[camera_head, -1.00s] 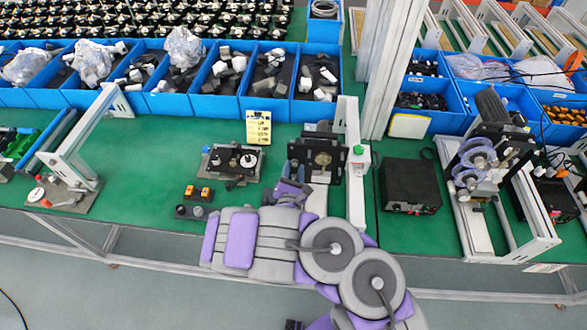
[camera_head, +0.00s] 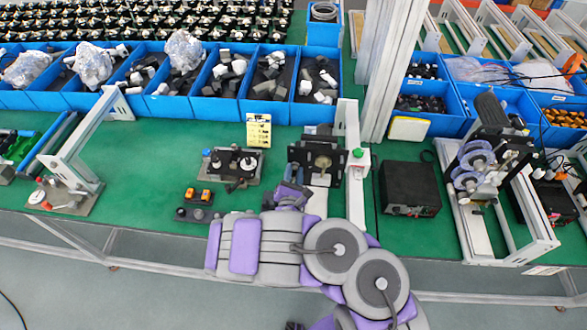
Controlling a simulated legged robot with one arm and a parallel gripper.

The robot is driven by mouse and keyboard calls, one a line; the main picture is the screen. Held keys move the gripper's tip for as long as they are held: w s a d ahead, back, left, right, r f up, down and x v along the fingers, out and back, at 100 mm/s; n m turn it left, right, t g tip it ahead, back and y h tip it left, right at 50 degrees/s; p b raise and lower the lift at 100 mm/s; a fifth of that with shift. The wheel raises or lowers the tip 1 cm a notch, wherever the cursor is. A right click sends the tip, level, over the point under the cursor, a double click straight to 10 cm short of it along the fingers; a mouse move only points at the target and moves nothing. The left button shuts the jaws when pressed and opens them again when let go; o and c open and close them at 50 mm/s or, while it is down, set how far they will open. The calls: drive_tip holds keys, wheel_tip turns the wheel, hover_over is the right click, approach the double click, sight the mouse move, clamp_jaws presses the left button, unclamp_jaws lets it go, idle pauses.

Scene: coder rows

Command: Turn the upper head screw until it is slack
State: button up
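A black device (camera_head: 316,156) with a round brass-coloured face stands on the green bench, beside a white upright post. My gripper (camera_head: 293,192) is at the end of my grey and purple arm, just in front of and below this device. Its fingertips are small and partly hidden by my arm, so I cannot tell whether they are open or touching anything. No head screw can be made out clearly at this size.
A black box (camera_head: 410,188) stands right. Blue bins (camera_head: 215,104) line the back. Green bench (camera_head: 140,165) is clear at left.

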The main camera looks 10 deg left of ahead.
clamp_jaws()
drive_tip(key=n+b, duration=0.2)
drive_tip(key=n, duration=0.1)
drive_tip(key=shift+f+b, duration=0.15)
drive_tip(key=shift+b, duration=0.25)
drive_tip(key=n+b, duration=0.2)
drive_tip(key=n, duration=0.4)
drive_tip(key=shift+s+n+b, duration=0.1)
drive_tip(key=shift+n+b, duration=0.3)
drive_tip(key=shift+o, duration=1.4)
unclamp_jaws()
drive_tip(key=shift+r, duration=0.2)
